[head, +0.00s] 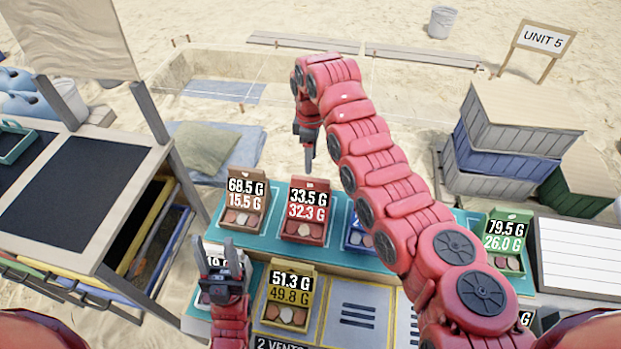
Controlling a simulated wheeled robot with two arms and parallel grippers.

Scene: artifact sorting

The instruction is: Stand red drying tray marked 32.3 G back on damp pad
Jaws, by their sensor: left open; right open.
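The red drying tray (311,184), labelled 33.5 G above 32.3 G, stands on the teal raised strip (290,254) at the back of the table, lid up, with round pieces inside. I cannot tell which surface is the damp pad. My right gripper (308,165) hangs above and behind the red tray, pointing down, open, empty and apart from it. My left gripper (221,268) is open and empty, in front of a pale tray whose label is mostly hidden.
A brown tray (238,188) stands left of the red one. A blue tray (353,240) at its right is partly hidden by my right arm. A yellow tray (296,300) stands in front, and a green tray (515,262) far right. Stacked crates (505,145) stand behind.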

